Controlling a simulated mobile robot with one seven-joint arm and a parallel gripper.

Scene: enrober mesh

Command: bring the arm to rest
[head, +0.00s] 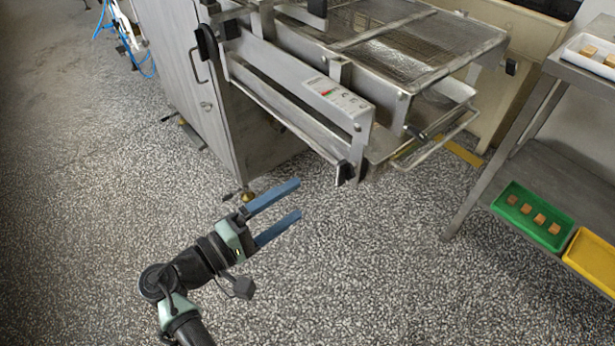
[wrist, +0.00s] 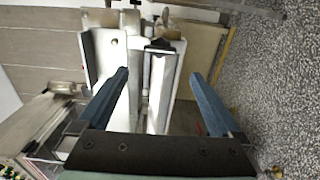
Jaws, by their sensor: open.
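My gripper (head: 296,199) is open, with two blue fingers spread apart and nothing between them. In the head view it is over the speckled floor, in front of the steel enrober machine (head: 225,95) and apart from it in that picture. In the wrist view my gripper (wrist: 160,90) shows both fingers, with parts of the machine behind the gap between them. My arm reaches up from the bottom of the head view and is bent at a joint.
The enrober's wire mesh (head: 385,45) and a protruding frame lie beyond my gripper. At the right stands a steel rack with a green tray (head: 520,225) of several brown pieces, a yellow tray (head: 597,258) and a white tray (head: 590,54). The floor at left is clear.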

